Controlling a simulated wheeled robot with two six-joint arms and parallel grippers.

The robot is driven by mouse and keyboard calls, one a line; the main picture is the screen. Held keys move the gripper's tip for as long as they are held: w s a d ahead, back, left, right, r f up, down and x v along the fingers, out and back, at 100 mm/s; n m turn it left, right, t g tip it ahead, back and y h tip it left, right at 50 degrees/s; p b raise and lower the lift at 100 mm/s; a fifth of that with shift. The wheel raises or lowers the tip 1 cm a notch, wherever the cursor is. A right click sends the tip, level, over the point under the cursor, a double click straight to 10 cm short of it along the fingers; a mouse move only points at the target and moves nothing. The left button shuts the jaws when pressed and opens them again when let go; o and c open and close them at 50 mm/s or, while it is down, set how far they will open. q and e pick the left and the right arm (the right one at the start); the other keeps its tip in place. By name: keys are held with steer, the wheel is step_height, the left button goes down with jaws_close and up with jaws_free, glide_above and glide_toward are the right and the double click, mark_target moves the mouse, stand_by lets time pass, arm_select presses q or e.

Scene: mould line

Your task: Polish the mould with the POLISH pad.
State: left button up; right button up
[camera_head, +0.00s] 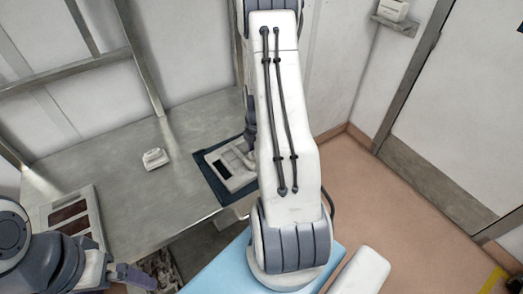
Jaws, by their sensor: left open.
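A small pale block (154,158) lies on the grey metal table; no label is readable on it, so I cannot tell whether it is the POLISH pad. A light grey slab with a dark rectangular recess (222,170), possibly the mould, lies on a dark mat (204,163) at the table's right end. My right arm hides part of both. A pale tray with dark reddish-brown panels (70,213) is at the table's left. My left gripper (137,277) is open at the lower left, below and right of that tray, with nothing visible in it. My right gripper is hidden behind its arm.
The table's middle (135,210) is bare. A metal frame (75,68) stands along its back, against the wall. A light blue surface (215,277) is at bottom centre. Open floor (385,210) and a door (455,110) are to the right.

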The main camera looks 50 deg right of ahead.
steer(key=shift+w+a+f, duration=0.15)
steer(key=shift+a, duration=1.45)
steer(key=shift+w+a, duration=0.2)
steer(key=shift+a, duration=1.25)
steer(key=shift+s+d+r+p, duration=0.1)
steer(key=shift+d+r+p, duration=0.1)
steer(key=shift+d, duration=0.55)
steer(key=shift+s+d+r+p, duration=0.1)
steer(key=shift+d+p, duration=0.1)
steer(key=shift+d, duration=0.55)
steer(key=shift+s+d+f, duration=0.1)
steer(key=shift+s+d, duration=0.05)
steer(key=shift+d, duration=0.85)
steer(key=shift+s+d+f, duration=0.1)
steer(key=shift+s+d, duration=0.05)
steer(key=shift+d, duration=0.9)
steer(key=shift+s+d+f, duration=0.1)
steer(key=shift+s+d, duration=0.05)
steer(key=shift+d, duration=0.85)
steer(key=shift+s+d+r, duration=0.1)
steer(key=shift+s+d, duration=0.1)
steer(key=shift+d, duration=1.3)
steer(key=shift+w+d+r, duration=0.1)
steer(key=shift+w, duration=0.65)
steer(key=shift+w+d+r, duration=0.1)
steer(key=shift+w, duration=0.65)
